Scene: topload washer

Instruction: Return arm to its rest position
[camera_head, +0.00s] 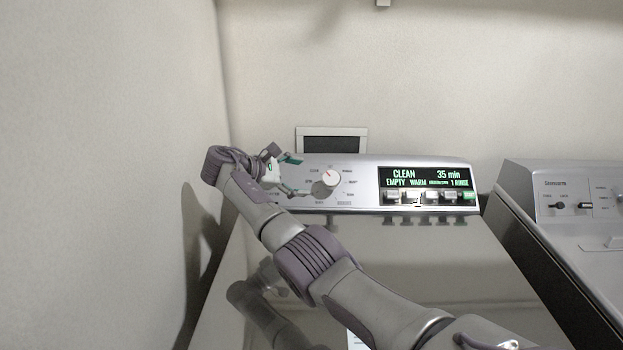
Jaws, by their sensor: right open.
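My right arm reaches in from the bottom right, across the lid of the topload washer (440,262). My right gripper (297,174) is open and empty, just left of the round dial (326,178) on the washer's control panel (366,174). One finger points at the panel above the dial's left side and the other lies below it. I cannot tell whether a fingertip touches the dial or panel. The lit display (427,178) reads CLEAN, 35 min, EMPTY, WARM, 1 RINSE. My left gripper is not in view.
A row of buttons (414,196) sits below the display. A second machine (580,210) stands close on the right. A wall (110,150) runs close along the left of my wrist. A framed wall box (332,142) is behind the panel. Room above the washer is clear.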

